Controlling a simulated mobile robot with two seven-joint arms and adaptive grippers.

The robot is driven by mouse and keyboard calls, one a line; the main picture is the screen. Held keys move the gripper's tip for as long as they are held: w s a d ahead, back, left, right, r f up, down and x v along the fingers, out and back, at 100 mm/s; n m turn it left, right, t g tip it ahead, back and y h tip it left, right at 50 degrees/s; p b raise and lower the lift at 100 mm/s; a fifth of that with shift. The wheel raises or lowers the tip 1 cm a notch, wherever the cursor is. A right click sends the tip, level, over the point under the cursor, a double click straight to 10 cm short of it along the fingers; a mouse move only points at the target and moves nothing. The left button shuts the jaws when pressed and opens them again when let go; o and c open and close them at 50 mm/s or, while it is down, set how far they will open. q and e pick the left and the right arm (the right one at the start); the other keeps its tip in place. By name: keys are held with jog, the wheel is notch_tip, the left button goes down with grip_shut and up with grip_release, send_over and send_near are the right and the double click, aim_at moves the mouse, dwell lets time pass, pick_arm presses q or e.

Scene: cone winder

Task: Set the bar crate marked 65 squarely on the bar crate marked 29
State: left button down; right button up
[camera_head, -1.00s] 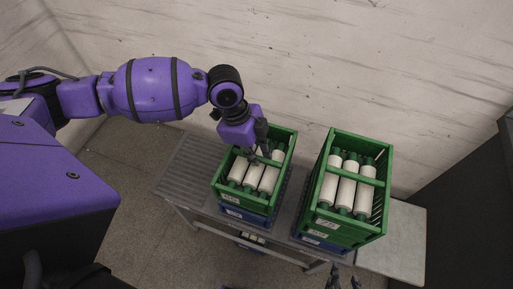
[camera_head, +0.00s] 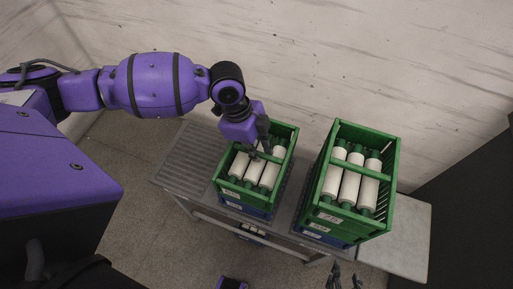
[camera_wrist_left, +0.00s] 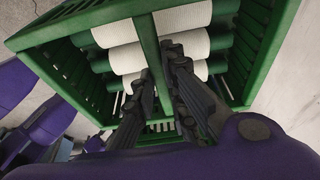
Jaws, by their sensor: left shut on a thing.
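A green bar crate (camera_head: 219,183) with white rolls in it tops the left stack. Its label is too small to read surely. A taller green crate (camera_head: 393,178) tops the right stack, and its upper label looks like 29. My left gripper (camera_head: 262,151) reaches down into the left crate, shut on its cross bar. In the left wrist view the fingers (camera_wrist_left: 174,62) close around the green bar (camera_wrist_left: 150,45), between the white rolls. My right gripper (camera_head: 346,281) is at the bottom edge, partly cut off, fingers apart and empty.
A blue crate (camera_head: 246,211) is under the left green crate, and another blue crate (camera_head: 318,238) is at the bottom of the right stack. Both stacks stand on a grey table (camera_head: 188,165) with free room at its left end. A pale wall (camera_head: 300,60) rises behind.

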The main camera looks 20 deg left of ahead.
pick_arm(q)
jog(key=shift+f, duration=0.35)
jog(key=c, duration=1.7)
grip_release()
jog(key=shift+f, duration=0.1)
jog(key=v, duration=1.2)
